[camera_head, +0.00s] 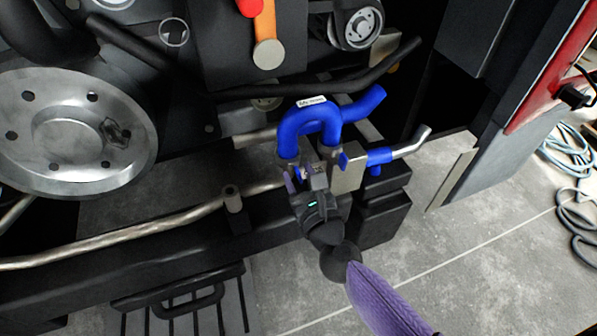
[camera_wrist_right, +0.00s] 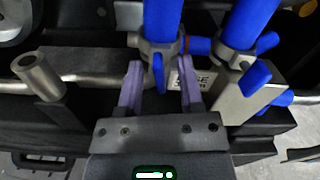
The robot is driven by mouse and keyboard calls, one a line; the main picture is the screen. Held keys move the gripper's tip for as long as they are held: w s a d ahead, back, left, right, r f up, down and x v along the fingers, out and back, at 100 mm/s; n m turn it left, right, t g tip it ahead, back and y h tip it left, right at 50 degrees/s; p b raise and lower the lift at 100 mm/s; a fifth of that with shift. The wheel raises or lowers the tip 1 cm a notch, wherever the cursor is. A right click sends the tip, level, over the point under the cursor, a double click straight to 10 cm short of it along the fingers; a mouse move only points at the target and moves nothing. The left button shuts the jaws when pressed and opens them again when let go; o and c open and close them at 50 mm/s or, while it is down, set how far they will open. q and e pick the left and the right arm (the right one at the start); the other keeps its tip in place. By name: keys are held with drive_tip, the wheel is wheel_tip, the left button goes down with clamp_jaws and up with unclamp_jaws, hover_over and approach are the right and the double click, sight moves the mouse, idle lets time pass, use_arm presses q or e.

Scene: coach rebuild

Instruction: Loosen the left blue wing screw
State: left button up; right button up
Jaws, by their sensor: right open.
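The left blue wing screw (camera_wrist_right: 158,72) sits on the metal clamp under the left leg of the blue hose (camera_wrist_right: 161,18). In the wrist view it stands between the two purple fingers of my open right gripper (camera_wrist_right: 160,84), with gaps visible on both sides. In the head view my right gripper (camera_head: 303,180) is at the clamp and largely hides that screw. The right blue wing screw (camera_wrist_right: 255,78) is on the neighbouring clamp, and it also shows in the head view (camera_head: 343,160). My left gripper is not in view.
A metal block with a label (camera_wrist_right: 190,78) lies behind the fingers. A grey pipe (camera_head: 150,232) with an upright stub (camera_head: 232,198) runs to the left. A large metal pulley (camera_head: 75,135) is at far left. Grey floor (camera_head: 480,240) is open at right, with coiled cables (camera_head: 575,165).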

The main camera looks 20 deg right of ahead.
drive_tip(key=shift+w, duration=0.3)
clamp_jaws()
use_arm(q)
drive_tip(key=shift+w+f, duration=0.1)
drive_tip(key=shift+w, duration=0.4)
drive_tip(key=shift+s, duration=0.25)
